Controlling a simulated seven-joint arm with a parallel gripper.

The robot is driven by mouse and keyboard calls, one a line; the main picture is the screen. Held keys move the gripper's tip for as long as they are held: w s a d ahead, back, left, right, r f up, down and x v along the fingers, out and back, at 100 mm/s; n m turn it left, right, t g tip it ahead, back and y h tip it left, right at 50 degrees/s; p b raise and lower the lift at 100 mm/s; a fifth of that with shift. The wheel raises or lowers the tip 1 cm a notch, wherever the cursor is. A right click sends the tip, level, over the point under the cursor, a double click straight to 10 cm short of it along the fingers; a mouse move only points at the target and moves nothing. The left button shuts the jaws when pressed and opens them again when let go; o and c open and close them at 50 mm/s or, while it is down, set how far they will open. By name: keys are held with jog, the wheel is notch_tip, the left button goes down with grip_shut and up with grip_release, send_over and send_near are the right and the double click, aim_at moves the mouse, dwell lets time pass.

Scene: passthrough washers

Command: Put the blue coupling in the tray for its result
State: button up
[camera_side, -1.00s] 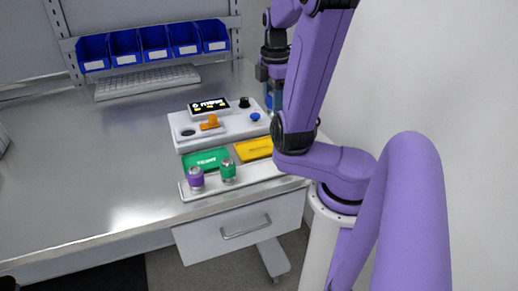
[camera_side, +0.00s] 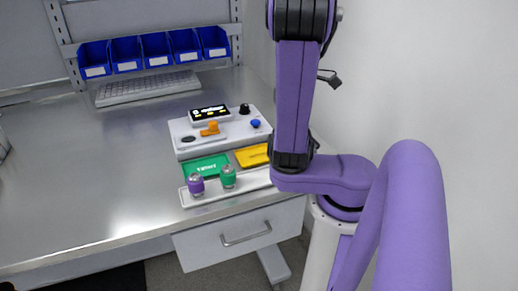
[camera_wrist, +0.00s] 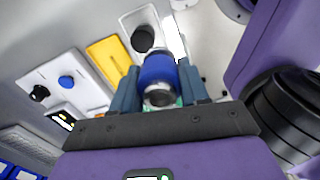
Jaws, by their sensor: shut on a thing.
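My gripper (camera_wrist: 160,80) is shut on the blue coupling (camera_wrist: 158,70), one finger on each side, in the wrist view. The coupling has a blue body and a metal end facing the camera. In the side view, neither my gripper nor the blue coupling can be made out. The green tray (camera_side: 206,166) and the yellow tray (camera_side: 252,155) lie flat in front of the tester (camera_side: 185,132); no part shows in them. The yellow tray also shows left of the coupling in the wrist view (camera_wrist: 109,59).
A purple coupling (camera_side: 196,184) and a green coupling (camera_side: 228,176) stand on a white rail (camera_side: 210,196) at the front edge. The tester has a lit display, orange piece and blue button (camera_side: 255,124). A white holder with a dark round piece (camera_wrist: 143,38) is beyond the yellow tray.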

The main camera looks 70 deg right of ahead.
jog(key=w+d+f, duration=0.1)
jog(key=w+f, duration=0.1)
jog(key=w, duration=0.1)
jog(key=w+d+f, duration=0.2)
jog(key=w+f, duration=0.1)
jog(key=w+d+f, duration=0.2)
jog(key=w+f, duration=0.1)
jog(key=w, duration=0.1)
jog(key=shift+w+d, duration=0.1)
jog(key=shift+d, duration=0.1)
jog(key=shift+w+d+f, duration=0.35)
jog(key=shift+w+f, duration=0.2)
jog(key=shift+f, duration=0.1)
jog(key=shift+w+d+f, duration=0.1)
jog(key=shift+f, duration=1.55)
jog(key=shift+f, duration=0.15)
jog(key=o, duration=1.2)
jog(key=shift+c, duration=0.2)
